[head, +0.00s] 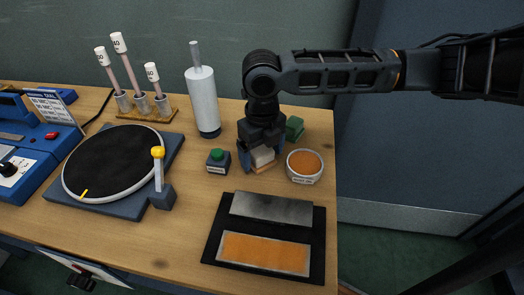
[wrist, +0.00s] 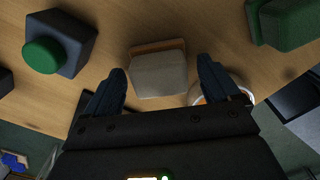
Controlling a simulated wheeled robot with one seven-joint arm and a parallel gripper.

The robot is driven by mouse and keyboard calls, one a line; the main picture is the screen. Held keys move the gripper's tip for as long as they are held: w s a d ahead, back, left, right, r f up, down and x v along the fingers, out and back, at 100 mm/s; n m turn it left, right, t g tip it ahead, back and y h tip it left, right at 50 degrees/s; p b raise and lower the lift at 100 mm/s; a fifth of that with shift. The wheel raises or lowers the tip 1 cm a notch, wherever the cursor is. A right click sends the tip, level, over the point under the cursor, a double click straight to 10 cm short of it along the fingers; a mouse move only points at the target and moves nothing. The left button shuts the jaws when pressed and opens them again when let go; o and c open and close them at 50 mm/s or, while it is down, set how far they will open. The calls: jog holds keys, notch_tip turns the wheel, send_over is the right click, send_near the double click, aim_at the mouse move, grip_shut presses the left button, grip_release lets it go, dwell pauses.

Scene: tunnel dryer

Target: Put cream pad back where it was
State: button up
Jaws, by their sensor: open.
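The cream pad (head: 262,156) is a small pale block with a tan-orange layer along one side. It is on the wooden table between the green button and the round dish. In the wrist view the cream pad (wrist: 158,74) lies between the two fingers, slightly beyond their tips. My gripper (head: 261,160) points down over it, with one finger on each side. In the wrist view my gripper (wrist: 161,72) is open, with gaps between the pad and both fingers. The fingers and hand hide part of the pad in the head view.
A green block (head: 294,128) stands behind my gripper. A round dish of orange material (head: 305,165) is close on the right, and a green button box (head: 218,161) on the left. A black mat (head: 216,230) with grey and orange plates lies in front. A white cylinder (head: 203,98) stands behind.

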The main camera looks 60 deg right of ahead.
aim_at(262, 151)
notch_tip(262, 151, up, 12)
jog(key=w+a+r+m+t+y, duration=0.1)
jog(key=w+a+r+t+y, duration=0.15)
jog(key=w+a, duration=0.45)
jog(key=w+a+r+m+t+y, duration=0.1)
jog(key=w+a+r+t+y, duration=0.2)
jog(key=a, duration=0.8)
jog(key=w+a+r+m+t+y, duration=0.45)
jog(key=a+r+m+t, duration=0.5)
jog(key=a+m, duration=0.35)
jog(key=s+d+f+m+t+h, duration=0.1)
jog(key=s+d+f+m+h, duration=0.1)
jog(key=s+f+m+h, duration=0.45)
jog(key=s+d+f+m+t+h, duration=0.1)
jog(key=s+d+f+m+h, duration=0.15)
jog(key=s+f+m, duration=0.75)
jog(key=s+d+f+g, duration=0.1)
jog(key=s+d, duration=0.2)
jog(key=s, duration=0.7)
jog(key=s+d+f+g+h, duration=0.1)
jog(key=s+d, duration=0.3)
jog(key=s, duration=0.7)
jog(key=shift+s+d+f, duration=0.25)
jog(key=shift+d+f, duration=0.05)
jog(key=shift+f, duration=0.35)
